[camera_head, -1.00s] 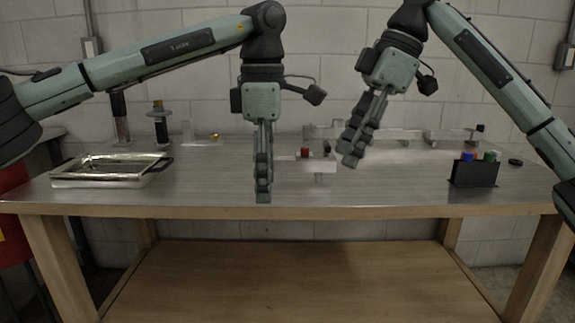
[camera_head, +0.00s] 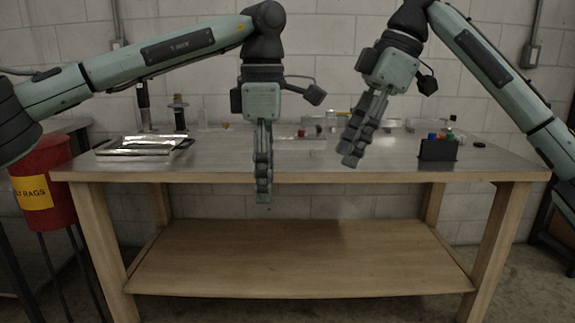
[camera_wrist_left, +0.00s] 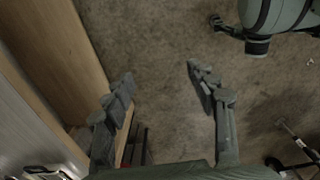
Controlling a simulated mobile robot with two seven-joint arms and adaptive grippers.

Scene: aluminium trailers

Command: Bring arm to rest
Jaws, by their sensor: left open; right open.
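My left gripper (camera_head: 263,190) hangs pointing down in front of the workbench (camera_head: 300,178), its fingertips below the tabletop's front edge in the head view. In the left wrist view its two fingers (camera_wrist_left: 160,82) stand wide apart with only bare floor between them. My right gripper (camera_head: 349,152) is higher and to the right, tilted down to the left, with nothing seen in it. Its fingers overlap in the head view. Both arms are bent and raised, clear of the bench in the wrist view on the left side.
A metal tray (camera_head: 140,147) lies at the bench's left. A black holder with coloured items (camera_head: 438,150) stands at the right. Small items line the back of the bench. A red rag bin (camera_head: 45,185) stands left of the bench. The lower shelf (camera_head: 300,260) is empty.

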